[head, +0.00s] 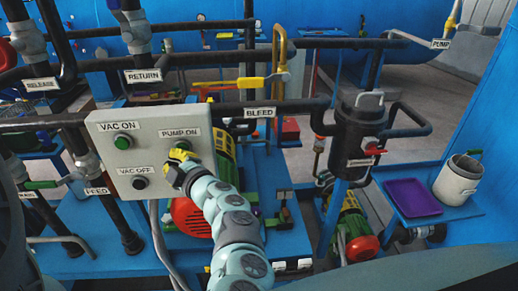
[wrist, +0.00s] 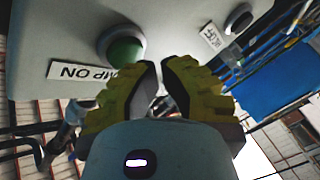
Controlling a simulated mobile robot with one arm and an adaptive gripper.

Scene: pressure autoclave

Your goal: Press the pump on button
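The grey control box (head: 108,155) carries labelled buttons. The green pump on button (wrist: 124,50) shows in the wrist view, standing out from the panel, with its label (wrist: 95,71) upside down below it. In the head view its label (head: 179,133) is clear, but my gripper covers most of the button. My gripper (head: 177,160) is in front of the panel's right side. In the wrist view its yellow fingers (wrist: 159,65) have their tips nearly together, with nothing between them. The tips are just right of and below the button; I cannot tell whether they touch anything.
The green vac on button (head: 122,142) and black vac off button (head: 140,183) are on the panel's left side. A black button (wrist: 238,20) shows in the wrist view. Pipes and valves surround the box. A purple tray (head: 411,198) and white pot (head: 457,180) stand at right.

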